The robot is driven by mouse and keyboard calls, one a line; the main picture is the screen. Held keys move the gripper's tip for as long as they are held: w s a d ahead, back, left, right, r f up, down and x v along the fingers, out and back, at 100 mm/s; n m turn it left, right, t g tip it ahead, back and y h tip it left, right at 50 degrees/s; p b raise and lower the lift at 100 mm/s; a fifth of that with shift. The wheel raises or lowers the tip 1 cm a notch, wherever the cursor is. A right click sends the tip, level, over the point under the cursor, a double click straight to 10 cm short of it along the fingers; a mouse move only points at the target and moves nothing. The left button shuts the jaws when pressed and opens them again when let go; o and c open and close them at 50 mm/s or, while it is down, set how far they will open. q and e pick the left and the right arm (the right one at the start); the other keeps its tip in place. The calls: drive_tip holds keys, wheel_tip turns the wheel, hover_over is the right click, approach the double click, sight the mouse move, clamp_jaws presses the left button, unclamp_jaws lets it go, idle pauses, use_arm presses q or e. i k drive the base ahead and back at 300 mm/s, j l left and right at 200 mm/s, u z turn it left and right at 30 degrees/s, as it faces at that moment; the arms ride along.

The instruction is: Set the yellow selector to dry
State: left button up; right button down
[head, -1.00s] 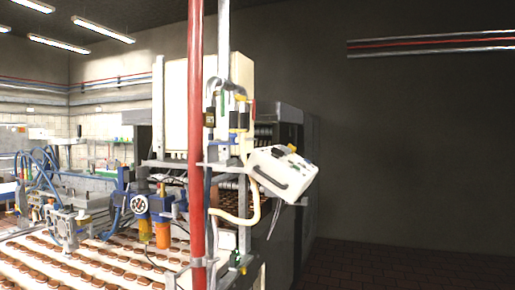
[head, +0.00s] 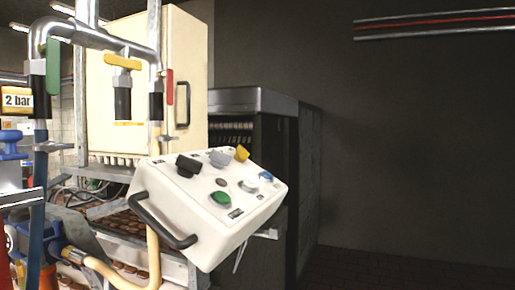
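The yellow selector (head: 241,153) is a small knob at the upper right of a white tilted control box (head: 190,212). Its position markings are too small to read, so I cannot tell what it is set to. The same box carries a black knob (head: 188,165), a grey knob (head: 220,158), a green button (head: 220,198), a blue-topped knob (head: 265,176) and a small dark button (head: 221,182). A black handle (head: 160,222) runs along its left front edge. Neither gripper shows in the head view.
Metal pipes with a yellow-handled valve (head: 122,62) and a red lever (head: 170,88) stand at left, beside a "2 bar" label (head: 17,100). A cream cabinet (head: 140,80) and dark machine (head: 255,105) stand behind. The right side is open floor and wall.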

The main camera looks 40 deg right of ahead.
sight(242, 154)
drive_tip(key=i+l, duration=0.1)
drive_tip(key=l, duration=0.3)
drive_tip(key=i+l, duration=0.1)
drive_tip(key=l, duration=0.75)
drive_tip(key=i+l, duration=0.15)
drive_tip(key=l, duration=0.25)
